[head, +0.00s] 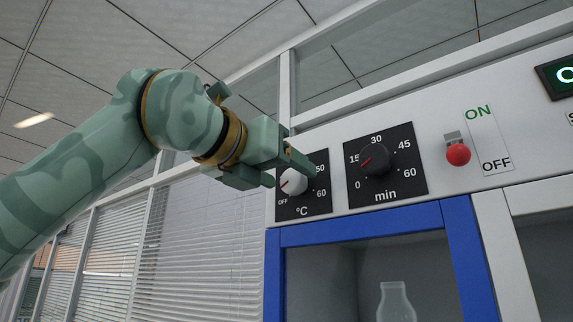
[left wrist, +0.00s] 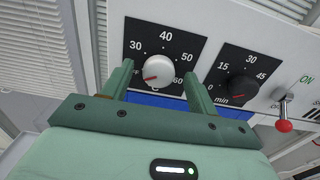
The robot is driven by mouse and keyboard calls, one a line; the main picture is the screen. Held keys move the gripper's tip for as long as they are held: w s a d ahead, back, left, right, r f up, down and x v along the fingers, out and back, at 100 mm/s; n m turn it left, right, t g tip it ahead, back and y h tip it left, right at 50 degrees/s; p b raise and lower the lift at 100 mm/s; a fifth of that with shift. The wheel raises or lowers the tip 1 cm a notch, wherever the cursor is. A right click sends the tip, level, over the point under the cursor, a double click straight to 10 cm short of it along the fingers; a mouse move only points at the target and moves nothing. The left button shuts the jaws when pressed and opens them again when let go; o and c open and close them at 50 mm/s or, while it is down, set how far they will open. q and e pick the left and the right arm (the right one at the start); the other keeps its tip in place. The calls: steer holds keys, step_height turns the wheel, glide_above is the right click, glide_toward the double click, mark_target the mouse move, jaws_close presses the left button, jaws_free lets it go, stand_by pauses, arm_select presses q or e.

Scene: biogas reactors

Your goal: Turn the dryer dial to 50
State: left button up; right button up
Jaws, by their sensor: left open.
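The dryer temperature dial (head: 294,183) is a white knob on a black plate marked °C. Its red mark points to the lower left, near OFF, with the gripper covering part of the scale. In the left wrist view the same white knob (left wrist: 158,71) shows with 30, 40, 50 and 60 around it. My left gripper (head: 289,172) is open at the dial. In the left wrist view its two fingers (left wrist: 158,80) stand on either side of the knob, with gaps visible. I cannot tell how far the fingertips reach along it. My right gripper is not in view.
A black timer dial (head: 377,160) marked min sits just right of the temperature dial. Further right is a red-tipped switch (head: 457,153) between ON and OFF. Below is a blue-framed cabinet door (head: 355,222) with a glass bottle (head: 396,302) behind it. Blinds (head: 195,230) are at left.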

arm_select(q)
steer(key=shift+x, duration=0.85)
steer(key=shift+s+a, duration=0.1)
steer(key=c, duration=1)
